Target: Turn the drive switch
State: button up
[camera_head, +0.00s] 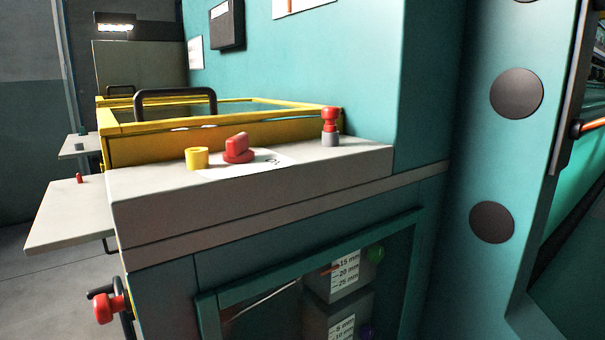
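A red rotary switch (239,149) with a raised grip sits on a white label plate (270,162) on top of the grey console (250,192). It looks like the drive switch, but the marking on the plate is too small to read. A yellow cylindrical knob or collar (197,158) stands just left of it. A red-topped button on a grey base (330,126) stands to its right, near the teal wall. My gripper does not show in this view.
A yellow-framed guard with a black handle (176,94) rises behind the console. A red knob (108,308) sticks out low at the left. A grey side shelf (72,214) juts out left. A teal column (480,150) fills the right. Floor is open at far left.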

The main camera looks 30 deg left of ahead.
aim_at(237, 146)
jog(key=u, duration=1.75)
